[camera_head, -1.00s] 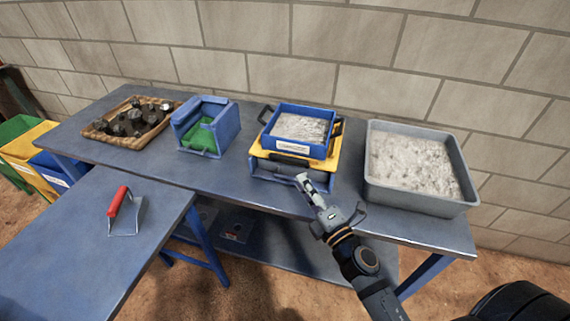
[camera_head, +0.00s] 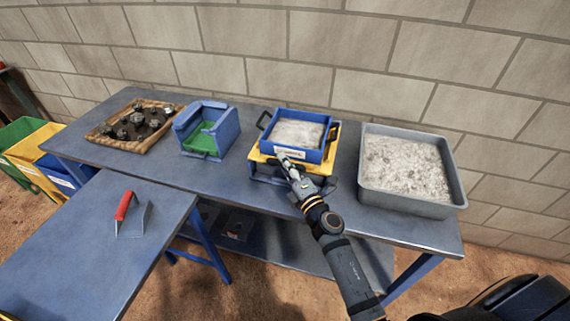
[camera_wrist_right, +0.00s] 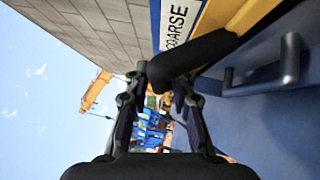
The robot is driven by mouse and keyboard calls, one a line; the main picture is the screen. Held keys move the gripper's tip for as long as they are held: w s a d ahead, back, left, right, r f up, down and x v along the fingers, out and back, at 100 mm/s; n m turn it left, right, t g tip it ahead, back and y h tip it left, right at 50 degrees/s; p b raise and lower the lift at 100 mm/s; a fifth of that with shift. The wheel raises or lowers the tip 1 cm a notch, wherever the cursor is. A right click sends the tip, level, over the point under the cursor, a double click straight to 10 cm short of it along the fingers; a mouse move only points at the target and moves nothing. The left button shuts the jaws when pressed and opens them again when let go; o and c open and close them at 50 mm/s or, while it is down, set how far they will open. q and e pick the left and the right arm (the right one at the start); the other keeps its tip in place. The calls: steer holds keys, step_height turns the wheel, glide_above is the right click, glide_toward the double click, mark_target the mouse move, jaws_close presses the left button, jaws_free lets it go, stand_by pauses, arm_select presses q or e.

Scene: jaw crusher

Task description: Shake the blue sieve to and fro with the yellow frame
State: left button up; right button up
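The blue sieve (camera_head: 313,156), filled with pale grit, sits on the yellow frame (camera_head: 257,156) on the long table. The wrist view shows the sieve's label reading COARSE (camera_wrist_right: 178,22) and the yellow frame (camera_wrist_right: 237,14) below it. My right gripper (camera_head: 285,160) is at the front of the frame. My left gripper is not in view.
A grey tray of pale grit (camera_head: 363,190) stands close on the right. A wall stands behind.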

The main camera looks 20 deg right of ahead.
mark_target(288, 151)
jaws_close()
steer(key=w+d, duration=0.1)
steer(key=w, duration=0.1)
steer(key=w+d, duration=0.2)
steer(key=shift+w, duration=0.25)
steer(key=shift+s, duration=0.1)
steer(key=shift+o, duration=0.9)
jaws_free()
steer(key=v, duration=1.2)
